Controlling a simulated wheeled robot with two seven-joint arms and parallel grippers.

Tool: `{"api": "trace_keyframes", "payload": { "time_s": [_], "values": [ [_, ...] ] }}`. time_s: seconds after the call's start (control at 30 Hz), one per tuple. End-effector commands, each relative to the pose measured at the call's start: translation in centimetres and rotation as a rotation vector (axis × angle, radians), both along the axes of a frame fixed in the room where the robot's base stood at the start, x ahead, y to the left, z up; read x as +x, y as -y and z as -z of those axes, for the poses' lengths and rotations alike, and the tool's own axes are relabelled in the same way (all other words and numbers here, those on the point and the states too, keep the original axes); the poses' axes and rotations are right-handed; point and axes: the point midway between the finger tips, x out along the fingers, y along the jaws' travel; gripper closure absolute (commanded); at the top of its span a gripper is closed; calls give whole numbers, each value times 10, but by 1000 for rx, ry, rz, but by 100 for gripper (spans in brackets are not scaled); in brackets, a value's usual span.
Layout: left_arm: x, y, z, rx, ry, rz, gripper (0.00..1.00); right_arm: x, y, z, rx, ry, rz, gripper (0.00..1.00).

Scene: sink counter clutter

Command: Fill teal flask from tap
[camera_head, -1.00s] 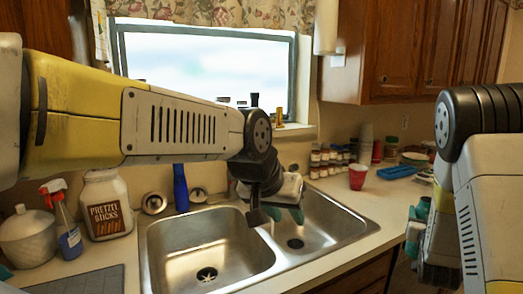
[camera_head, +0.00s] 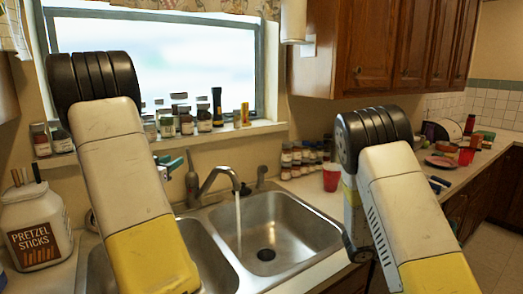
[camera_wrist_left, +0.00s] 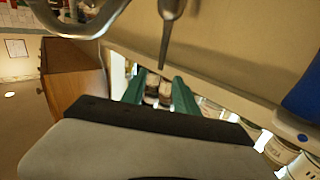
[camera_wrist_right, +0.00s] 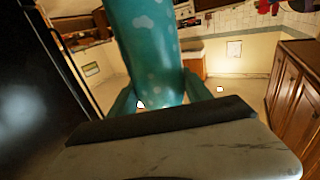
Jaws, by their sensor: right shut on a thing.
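The teal flask (camera_wrist_right: 148,45), with pale spots, is gripped between the fingers of my right gripper (camera_wrist_right: 160,103) in the right wrist view. In the head view my right arm hides both the flask and that gripper. The silver tap (camera_head: 215,178) stands behind the sink, and a thin stream of water (camera_head: 238,222) falls from its spout. My left gripper (camera_head: 171,163) is at the back left of the tap, partly hidden by my left arm. In the left wrist view its teal fingers (camera_wrist_left: 160,90) are apart, with no object held between them.
The right sink basin (camera_head: 285,235) is empty around its drain; my left arm covers part of the left one. A pretzel jar (camera_head: 35,228) stands on the left. A red cup (camera_head: 331,177) and spice jars (camera_head: 296,158) stand behind the right basin. Small jars line the windowsill (camera_head: 255,131).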

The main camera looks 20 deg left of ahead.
Motion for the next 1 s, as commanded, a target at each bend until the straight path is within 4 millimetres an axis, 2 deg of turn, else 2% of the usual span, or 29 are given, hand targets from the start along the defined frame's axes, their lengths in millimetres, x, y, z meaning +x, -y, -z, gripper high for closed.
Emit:
{"api": "trace_keyframes", "payload": {
  "time_s": [0.13,0.27,0.37,0.7,0.83,1.0],
  "values": [
    [-13,-9,12,-21,30,41,64,-11,-1,6,-1,3,59,100],
    [-9,-9,13,-26,40,55,64,-14,-1,7,-1,3,72,100],
    [5,-9,13,-25,41,57,64,-14,-1,7,0,2,72,100],
    [72,-9,14,-24,39,56,64,-14,-1,7,0,2,71,100],
    [91,-10,13,-24,40,54,64,-14,-1,7,0,2,71,100],
    [104,-11,13,-23,40,53,64,-14,-1,7,0,2,71,100]
  ]
}}
